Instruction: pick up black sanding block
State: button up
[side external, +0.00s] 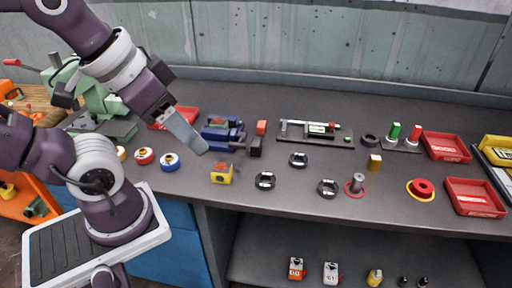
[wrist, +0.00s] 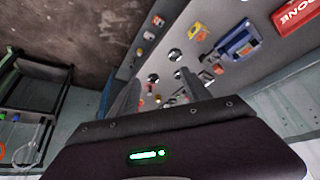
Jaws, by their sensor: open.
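A small dark block (side external: 255,146), which looks like the black sanding block, sits on the grey bench just right of the blue vise (side external: 234,134). A red block (side external: 261,128) is right behind it. I cannot pick the dark block out surely in the wrist view. My gripper (side external: 204,150) is above the bench, left of the vise and apart from the dark block. In the wrist view my gripper (wrist: 158,82) has its two fingers spread, with no object held between them.
Several black rings, one of them a black ring (side external: 265,180), lie along the bench front. A yellow block (side external: 221,173) stands near the front edge. A flat fixture (side external: 315,133) lies behind. Red trays, one a red tray (side external: 447,147), are at the right. Green and red posts stand beside it.

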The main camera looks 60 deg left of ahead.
jog(key=w+a+n+g, duration=0.1)
jog(key=w+n, duration=0.4)
jog(key=w, duration=0.1)
jog(key=n+g, duration=0.5)
jog(key=n, duration=1.7)
send_over(256, 142)
jog(key=f, duration=1.9)
jog(key=shift+s+d+f, duration=0.1)
jog(key=shift+d+f, duration=0.1)
jog(key=shift+f, duration=0.05)
jog(key=f, duration=0.7)
jog(key=shift+a, duration=0.2)
jog(key=c, duration=1.2)
notch_tip(256, 142, up, 10)
